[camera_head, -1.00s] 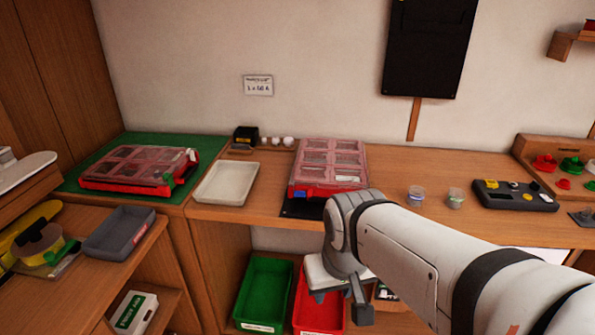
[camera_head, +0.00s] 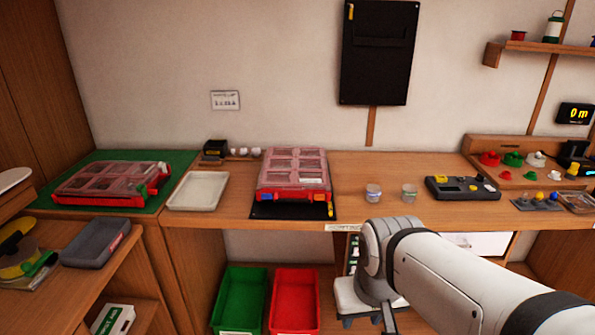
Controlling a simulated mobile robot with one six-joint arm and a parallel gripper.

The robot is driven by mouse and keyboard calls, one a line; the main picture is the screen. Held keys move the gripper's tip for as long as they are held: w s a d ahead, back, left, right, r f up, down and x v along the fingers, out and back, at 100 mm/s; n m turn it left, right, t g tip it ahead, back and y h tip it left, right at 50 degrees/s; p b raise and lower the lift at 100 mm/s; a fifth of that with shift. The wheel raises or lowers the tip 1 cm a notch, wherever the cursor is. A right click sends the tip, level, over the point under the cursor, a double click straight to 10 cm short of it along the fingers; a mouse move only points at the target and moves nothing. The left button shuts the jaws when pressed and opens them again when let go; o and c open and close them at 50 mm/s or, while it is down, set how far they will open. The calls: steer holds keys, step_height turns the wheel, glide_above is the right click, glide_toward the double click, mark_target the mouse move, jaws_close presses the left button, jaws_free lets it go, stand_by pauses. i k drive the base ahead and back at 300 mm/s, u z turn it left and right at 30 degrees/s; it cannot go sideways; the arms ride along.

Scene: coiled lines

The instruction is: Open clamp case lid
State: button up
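Two red cases with clear, divided lids are in view, both with the lid down. One case (camera_head: 293,176) sits on a black mat (camera_head: 270,211) in the middle of the bench, with blue, red and yellow parts along its front. The other case (camera_head: 108,184) lies on a green mat (camera_head: 60,209) at the left. I cannot tell which is the clamp case. My gripper (camera_head: 376,322) hangs low in front of the bench, right of and below the middle case, apart from both. Its fingers are too unclear to read.
A white tray (camera_head: 198,191) lies between the cases. Two small cups (camera_head: 373,192) and a dark device (camera_head: 463,188) stand right of the middle case. A green bin (camera_head: 239,300) and a red bin (camera_head: 295,300) sit below the bench. A grey tray (camera_head: 96,243) is at left.

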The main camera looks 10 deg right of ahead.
mark_target(271, 161)
steer(key=z, duration=0.1)
steer(key=i, duration=1)
steer(key=z, duration=0.1)
